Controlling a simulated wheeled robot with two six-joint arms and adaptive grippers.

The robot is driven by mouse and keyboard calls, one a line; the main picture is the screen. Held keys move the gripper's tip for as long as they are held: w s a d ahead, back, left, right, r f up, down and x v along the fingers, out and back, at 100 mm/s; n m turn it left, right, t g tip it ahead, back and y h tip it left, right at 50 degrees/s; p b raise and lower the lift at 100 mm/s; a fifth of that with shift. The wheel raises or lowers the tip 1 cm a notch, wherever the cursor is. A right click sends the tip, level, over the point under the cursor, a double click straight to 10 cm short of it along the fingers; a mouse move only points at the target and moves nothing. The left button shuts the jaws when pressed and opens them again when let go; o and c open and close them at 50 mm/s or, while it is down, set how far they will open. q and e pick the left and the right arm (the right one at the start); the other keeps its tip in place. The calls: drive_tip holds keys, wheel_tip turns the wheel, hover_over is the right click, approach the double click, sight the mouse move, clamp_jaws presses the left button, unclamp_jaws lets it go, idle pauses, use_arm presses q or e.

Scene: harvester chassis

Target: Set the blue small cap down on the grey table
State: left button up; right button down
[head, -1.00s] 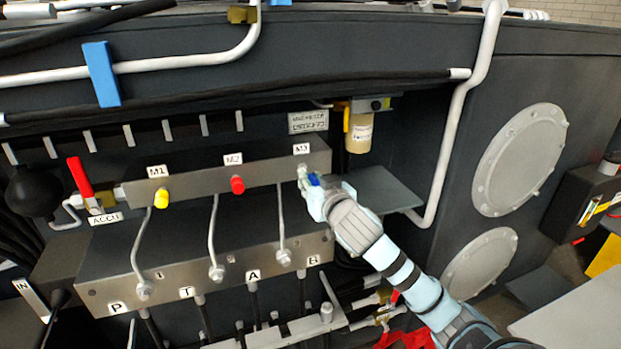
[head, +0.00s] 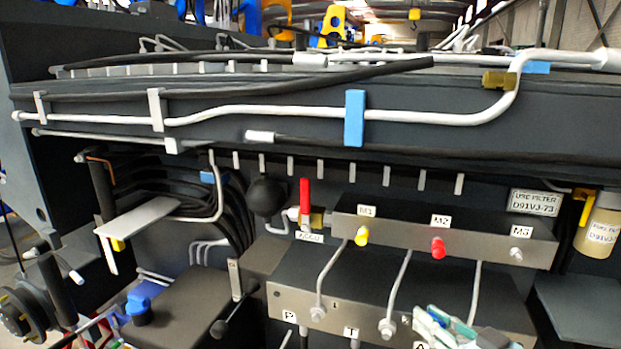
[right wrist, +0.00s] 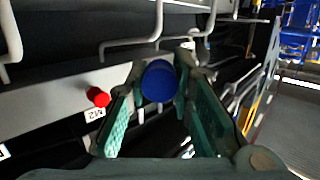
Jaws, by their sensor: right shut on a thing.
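My right gripper (head: 442,324) is at the bottom edge of the head view, in front of the lower manifold block. In the right wrist view the blue small cap (right wrist: 159,82) sits between the fingertips of the right gripper (right wrist: 161,72), which is shut on it. In the head view the cap is mostly hidden by the fingers. The M3 port (head: 516,254) is bare. A flat grey plate (head: 588,306), which may be the grey table, is at the right edge, apart from the gripper. My left gripper is not in view.
The yellow cap (head: 361,236) and red cap (head: 437,248) sit on the upper manifold. Thin pipes (head: 398,285) run down its front. A red-handled valve (head: 305,205) is left of it, a filter (head: 599,232) at far right. Another grey shelf (head: 150,217) is at left.

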drive_tip(key=s+a+f+n+g+y+b, duration=0.2)
drive_tip(key=s+a+f+n+y, duration=0.1)
drive_tip(key=s+a, duration=0.3)
drive_tip(key=s+a+f+n+g+y+b, duration=0.2)
drive_tip(key=s+a+f+g+y, duration=0.1)
drive_tip(key=s+a, duration=0.4)
drive_tip(key=a, duration=0.2)
drive_tip(key=shift+s+a+f+n+g, duration=0.2)
drive_tip(key=shift+a+f+n+g, duration=0.1)
drive_tip(key=shift+a+n, duration=0.1)
drive_tip(key=shift+d, duration=0.1)
